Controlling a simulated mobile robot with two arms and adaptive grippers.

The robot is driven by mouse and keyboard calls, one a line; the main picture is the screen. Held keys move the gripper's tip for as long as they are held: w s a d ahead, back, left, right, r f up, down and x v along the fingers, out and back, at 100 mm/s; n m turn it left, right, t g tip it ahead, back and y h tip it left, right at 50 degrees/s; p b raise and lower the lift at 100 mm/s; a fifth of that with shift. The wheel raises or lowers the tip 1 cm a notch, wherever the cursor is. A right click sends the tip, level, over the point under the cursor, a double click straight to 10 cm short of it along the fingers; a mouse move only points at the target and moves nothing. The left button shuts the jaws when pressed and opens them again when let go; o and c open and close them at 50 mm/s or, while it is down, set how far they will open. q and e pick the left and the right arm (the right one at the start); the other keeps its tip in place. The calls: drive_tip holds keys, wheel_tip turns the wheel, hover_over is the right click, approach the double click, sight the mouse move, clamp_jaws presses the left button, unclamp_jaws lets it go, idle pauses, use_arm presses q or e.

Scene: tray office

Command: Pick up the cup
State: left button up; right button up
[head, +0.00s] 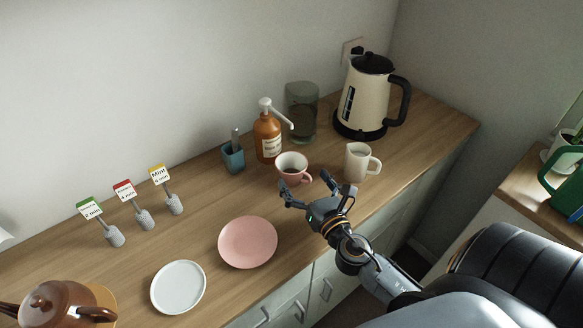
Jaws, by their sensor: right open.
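A pink cup (292,166) with a white inside stands upright on the wooden counter, in front of an amber pump bottle. A white mug (357,161) stands upright to its right, its handle pointing right. My right gripper (316,194) is open and empty, just in front of the pink cup, with its fingers spread toward the cup and the mug. One finger is close to the cup's front; I cannot tell whether it touches. My left gripper is not in view.
The amber bottle (267,138), a green glass vessel (302,110) and a cream kettle (366,98) stand behind. A pink plate (247,242), a white plate (178,287) and a brown teapot (58,304) are to the left. A blue holder (233,158) stands left of the bottle.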

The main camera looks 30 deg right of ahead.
sight(298, 174)
drive_tip(key=shift+w+r, duration=0.15)
drive_tip(key=shift+w, duration=0.3)
drive_tip(key=w+p, duration=0.1)
drive_tip(key=w, duration=0.2)
drive_tip(key=shift+w, duration=0.35)
drive_tip(key=shift+w+d+f, duration=0.1)
drive_tip(key=shift+w+f, duration=0.1)
drive_tip(key=shift+w, duration=0.15)
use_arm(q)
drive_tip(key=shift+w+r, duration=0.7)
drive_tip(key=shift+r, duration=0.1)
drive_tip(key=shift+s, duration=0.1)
use_arm(e)
drive_tip(key=c, duration=1.4)
